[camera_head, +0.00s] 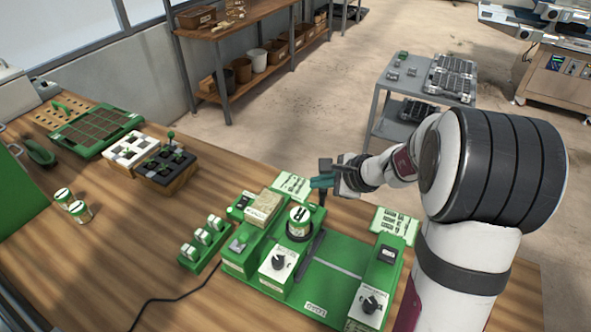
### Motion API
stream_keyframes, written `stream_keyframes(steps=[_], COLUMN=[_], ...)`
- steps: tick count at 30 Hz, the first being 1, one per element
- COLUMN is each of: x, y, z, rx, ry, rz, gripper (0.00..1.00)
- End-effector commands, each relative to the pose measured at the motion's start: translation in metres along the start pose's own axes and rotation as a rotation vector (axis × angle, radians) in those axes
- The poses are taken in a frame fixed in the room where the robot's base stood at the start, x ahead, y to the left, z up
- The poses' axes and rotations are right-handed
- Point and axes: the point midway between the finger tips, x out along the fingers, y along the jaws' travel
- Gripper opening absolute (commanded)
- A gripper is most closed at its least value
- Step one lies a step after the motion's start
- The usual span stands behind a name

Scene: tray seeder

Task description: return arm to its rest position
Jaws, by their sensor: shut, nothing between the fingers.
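My gripper (323,182) hangs above the back edge of the green seeder machine (331,288), just right of a small printed card. The gripper is shut and its fingers are empty. My white arm reaches in from the right and covers part of the table's right side. On the seeder, a labelled tin (299,220) stands in a dark round holder, left of and nearer than the gripper. Two knobs on white boxes (277,262) and a dark slanted bar are on the machine's top.
A green rack with several small jars (203,238) stands left of the seeder. Two tins (79,211), a green seed tray (96,128), and white and black cell blocks lie further left on the wooden table (130,240). A grey cart (376,112) stands behind the table.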

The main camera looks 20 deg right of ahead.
Motion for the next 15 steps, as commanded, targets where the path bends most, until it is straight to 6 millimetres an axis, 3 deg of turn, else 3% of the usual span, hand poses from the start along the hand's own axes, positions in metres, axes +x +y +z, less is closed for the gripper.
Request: stream_keyframes(steps=[2, 5, 8, 10, 12, 15], x=[0.000, -0.009, -0.038, -0.068, -0.102, -0.145], y=[0.001, 0.016, 0.069, 0.123, 0.178, 0.238], z=[0.002, 0.033, 0.096, 0.130, 0.143, 0.132], rx=[-0.005, -0.110, -0.374, -0.595, -0.810, -1.062], ry=[-0.002, -0.038, -0.114, -0.159, -0.178, -0.159], rz=[0.002, 0.055, 0.204, 0.343, 0.485, 0.659], gripper=[0.00, 0.00, 0.00, 0.00, 0.00, 0.00])
